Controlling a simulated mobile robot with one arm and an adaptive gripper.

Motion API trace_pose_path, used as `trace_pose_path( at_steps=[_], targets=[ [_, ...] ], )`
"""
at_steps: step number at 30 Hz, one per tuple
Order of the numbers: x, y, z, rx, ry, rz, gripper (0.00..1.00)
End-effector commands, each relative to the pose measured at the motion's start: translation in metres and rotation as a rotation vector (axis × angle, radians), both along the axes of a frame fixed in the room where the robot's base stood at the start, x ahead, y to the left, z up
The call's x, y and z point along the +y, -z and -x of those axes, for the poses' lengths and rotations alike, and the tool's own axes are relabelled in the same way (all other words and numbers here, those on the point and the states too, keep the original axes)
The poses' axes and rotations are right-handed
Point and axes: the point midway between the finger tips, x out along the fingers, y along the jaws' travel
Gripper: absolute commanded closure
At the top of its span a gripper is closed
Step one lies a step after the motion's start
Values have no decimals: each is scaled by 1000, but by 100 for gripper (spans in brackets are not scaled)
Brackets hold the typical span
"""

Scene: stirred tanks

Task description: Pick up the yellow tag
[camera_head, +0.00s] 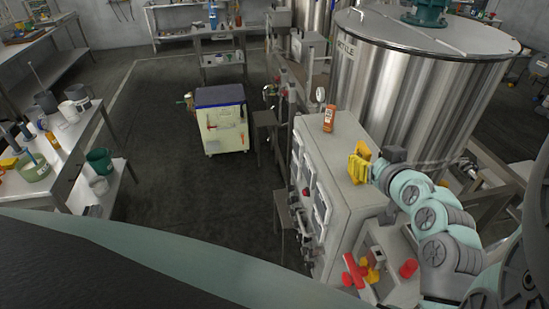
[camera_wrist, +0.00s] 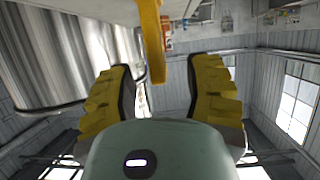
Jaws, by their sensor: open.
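I cannot make out a yellow tag for certain. A small yellow piece (camera_head: 373,272) sits between a red handle (camera_head: 354,272) and a red knob (camera_head: 408,268) on the grey box at the lower right. My gripper (camera_head: 357,161) has yellow fingers and is open above the top of the grey cabinet, beside the kettle. In the wrist view, two ridged yellow fingers stand apart at left and right of my gripper (camera_wrist: 160,88). A curved yellow piece (camera_wrist: 153,40) comes down from the top between them; I cannot tell whether it is a finger or something else. No held object is clear.
A grey cabinet (camera_head: 340,150) with an orange bottle (camera_head: 329,118) on top stands left of the large steel kettle (camera_head: 400,85). A cart (camera_head: 221,120) stands on the floor behind. A cluttered bench (camera_head: 75,140) is at left. The dark floor between is clear.

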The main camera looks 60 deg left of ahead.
Motion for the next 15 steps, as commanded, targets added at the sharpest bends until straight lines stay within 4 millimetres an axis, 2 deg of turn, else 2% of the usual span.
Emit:
trace_pose_path(
  at_steps=[15],
  targets=[
    [19, 4, -7, 1, -9, 4, 50]
  ],
)
